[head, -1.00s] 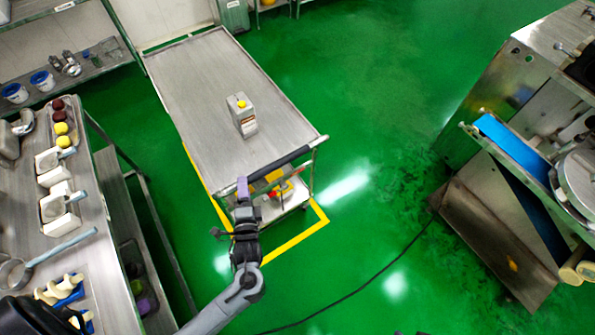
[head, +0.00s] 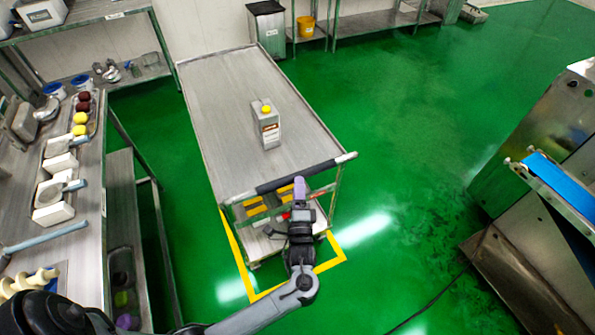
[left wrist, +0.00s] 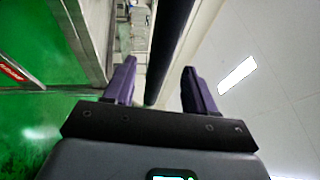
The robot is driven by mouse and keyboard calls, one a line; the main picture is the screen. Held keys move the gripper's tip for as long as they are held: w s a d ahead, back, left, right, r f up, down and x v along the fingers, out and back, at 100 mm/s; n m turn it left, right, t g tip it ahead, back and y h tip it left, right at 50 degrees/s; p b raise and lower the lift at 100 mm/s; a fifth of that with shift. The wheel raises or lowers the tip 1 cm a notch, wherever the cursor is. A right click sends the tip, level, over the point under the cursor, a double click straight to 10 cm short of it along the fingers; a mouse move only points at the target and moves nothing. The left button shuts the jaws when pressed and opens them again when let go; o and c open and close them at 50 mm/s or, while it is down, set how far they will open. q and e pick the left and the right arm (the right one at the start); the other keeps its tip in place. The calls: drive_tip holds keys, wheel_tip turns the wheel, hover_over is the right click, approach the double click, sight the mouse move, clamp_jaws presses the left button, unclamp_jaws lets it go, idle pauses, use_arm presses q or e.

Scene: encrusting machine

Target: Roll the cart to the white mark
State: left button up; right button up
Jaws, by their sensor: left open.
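The cart (head: 225,95) is a grey metal trolley with a flat top, standing left of centre in the head view. Its dark push handle (head: 268,183) crosses the near end. My left gripper (head: 300,187) is at the handle, a little right of its middle. In the left wrist view the handle (left wrist: 170,45) runs between the two open purple fingers (left wrist: 160,88); I cannot tell whether they touch it. I make out no clear white mark, only pale floor reflections. My right gripper is not in view.
A yellow outline (head: 300,292) on the green floor shows around the cart's near end. A laden metal table (head: 85,235) stands left, a machine with a blue belt (head: 560,183) right. A bin (head: 267,28) and shelving are behind. Floor right of the cart is clear.

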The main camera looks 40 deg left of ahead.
use_arm(q)
drive_tip(key=x, duration=0.6)
drive_tip(key=shift+w+a, duration=0.2)
drive_tip(key=shift+w, duration=0.05)
drive_tip(key=shift+r, duration=0.1)
clamp_jaws()
